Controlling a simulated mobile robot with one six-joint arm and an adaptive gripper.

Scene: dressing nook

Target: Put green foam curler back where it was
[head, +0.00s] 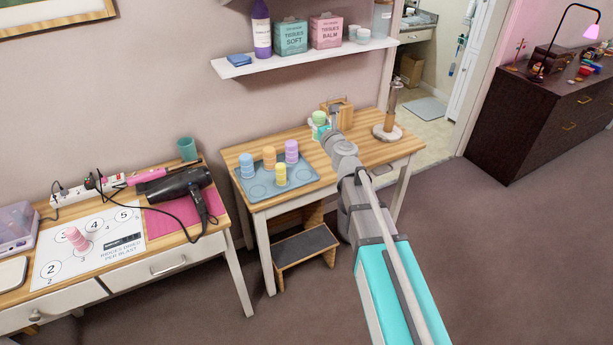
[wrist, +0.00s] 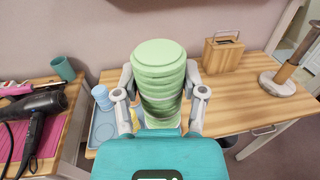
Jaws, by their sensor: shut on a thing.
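My gripper (wrist: 161,98) is shut on the green foam curler (wrist: 158,72), a ribbed, pale green cylinder held upright between the two fingers. In the head view the curler (head: 319,117) is above the right part of the middle table, to the right of the tray. The blue-grey tray (head: 257,190) holds a blue curler (head: 247,166), an orange curler (head: 269,157), a purple curler (head: 291,151) and a yellow curler (head: 280,174), with empty round marks at its front left and right. In the wrist view the held curler and gripper hide much of the tray (wrist: 104,132).
A wooden box with a handle (wrist: 222,52) and a wooden post on a round base (head: 387,131) stand on the table's right. A shelf (head: 300,60) hangs above.

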